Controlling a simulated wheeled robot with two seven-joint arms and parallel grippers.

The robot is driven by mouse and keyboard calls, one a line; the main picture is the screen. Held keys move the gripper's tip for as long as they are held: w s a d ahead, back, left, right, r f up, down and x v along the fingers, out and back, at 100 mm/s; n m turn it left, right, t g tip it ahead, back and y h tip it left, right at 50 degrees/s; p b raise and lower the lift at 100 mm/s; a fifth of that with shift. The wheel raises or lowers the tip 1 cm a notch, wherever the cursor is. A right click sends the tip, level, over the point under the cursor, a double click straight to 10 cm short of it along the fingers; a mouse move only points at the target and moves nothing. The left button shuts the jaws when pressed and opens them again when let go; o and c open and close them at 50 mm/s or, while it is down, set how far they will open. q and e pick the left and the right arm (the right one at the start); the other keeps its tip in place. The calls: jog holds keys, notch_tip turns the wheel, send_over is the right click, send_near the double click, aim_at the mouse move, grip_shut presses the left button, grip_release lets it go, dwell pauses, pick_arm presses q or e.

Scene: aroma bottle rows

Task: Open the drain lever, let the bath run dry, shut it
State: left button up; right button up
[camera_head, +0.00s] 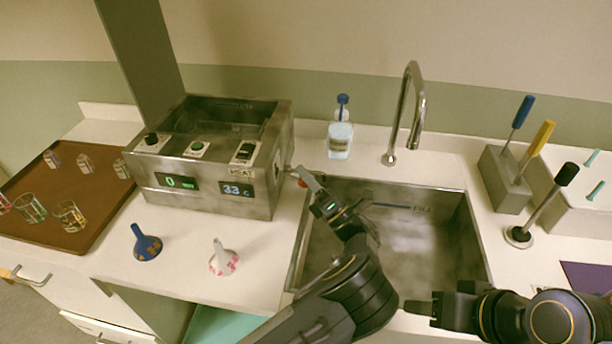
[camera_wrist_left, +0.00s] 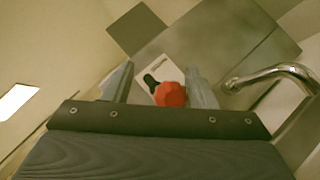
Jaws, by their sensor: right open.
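The steel water bath (camera_head: 205,185) stands left of the sink; its tank is open at the top, and I cannot tell the water level. The drain lever's red knob (camera_head: 303,183) is at the bath's right side, over the sink's left edge. My left gripper (camera_head: 306,180) is at this knob. In the left wrist view the red knob (camera_wrist_left: 171,95) lies between the two fingers, close to the right finger, with a gap on the left; the gripper (camera_wrist_left: 160,88) looks open. My right gripper (camera_head: 425,302) is open and empty over the sink's front edge.
The sink (camera_head: 465,240) has a tall faucet (camera_head: 413,95) behind it. A bottle with a blue top (camera_head: 340,140) stands behind the sink. A brown tray (camera_head: 100,205) with several glasses is at left. A tool block (camera_head: 503,175) is at right.

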pick_arm(q)
jog(key=b+v, duration=0.2)
jog(key=v, duration=0.5)
jog(key=shift+s+d+f, duration=0.2)
